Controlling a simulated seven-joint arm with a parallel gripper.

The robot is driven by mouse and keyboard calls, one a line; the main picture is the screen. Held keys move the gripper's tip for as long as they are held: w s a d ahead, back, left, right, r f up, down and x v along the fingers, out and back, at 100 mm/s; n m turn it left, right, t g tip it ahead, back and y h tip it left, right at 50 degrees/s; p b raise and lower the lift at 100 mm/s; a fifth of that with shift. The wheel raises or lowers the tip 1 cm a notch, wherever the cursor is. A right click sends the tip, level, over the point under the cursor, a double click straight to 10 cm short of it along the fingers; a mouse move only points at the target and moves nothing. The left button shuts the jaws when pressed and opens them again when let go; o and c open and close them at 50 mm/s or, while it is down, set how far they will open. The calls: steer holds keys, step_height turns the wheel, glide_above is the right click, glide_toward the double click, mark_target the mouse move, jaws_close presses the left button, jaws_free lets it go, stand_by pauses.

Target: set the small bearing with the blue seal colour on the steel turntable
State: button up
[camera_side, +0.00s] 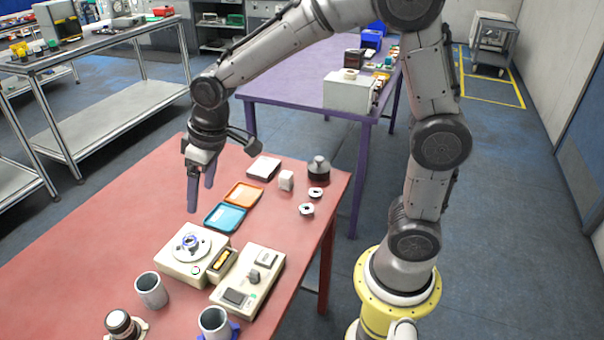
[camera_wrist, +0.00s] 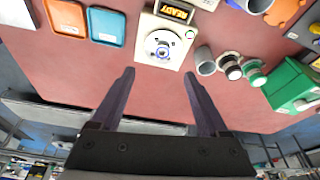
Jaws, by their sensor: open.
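The steel turntable (camera_side: 204,246) is a round disc on top of a cream box; the wrist view also shows it (camera_wrist: 150,46), upper middle. A small ring with blue colour (camera_side: 189,241) sits near the middle of the disc, and the wrist view shows it too (camera_wrist: 162,51). It looks like the blue-sealed bearing, lying flat. My gripper (camera_side: 200,199) is open and empty, above the table and apart from the turntable. Its fingers (camera_wrist: 160,74) point towards the turntable box in the wrist view. Nothing is between them.
Two small dark-centred rings (camera_side: 315,193) (camera_side: 306,209) lie at the table's right. Orange (camera_side: 243,195) and blue (camera_side: 225,217) trays lie behind the turntable. A control box (camera_side: 247,280) stands right of it, grey cups (camera_side: 151,290) in front. The red table's left is clear.

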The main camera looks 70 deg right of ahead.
steer(key=s+d+r+m+t, duration=0.1)
steer(key=s+d+r, duration=0.2)
steer(key=s, duration=0.8)
steer(key=s+d+r+m+t, duration=0.1)
steer(key=s+d+r, duration=0.2)
steer(key=s, duration=0.8)
steer(key=shift+s+h, duration=0.3)
steer(key=shift+s, duration=0.1)
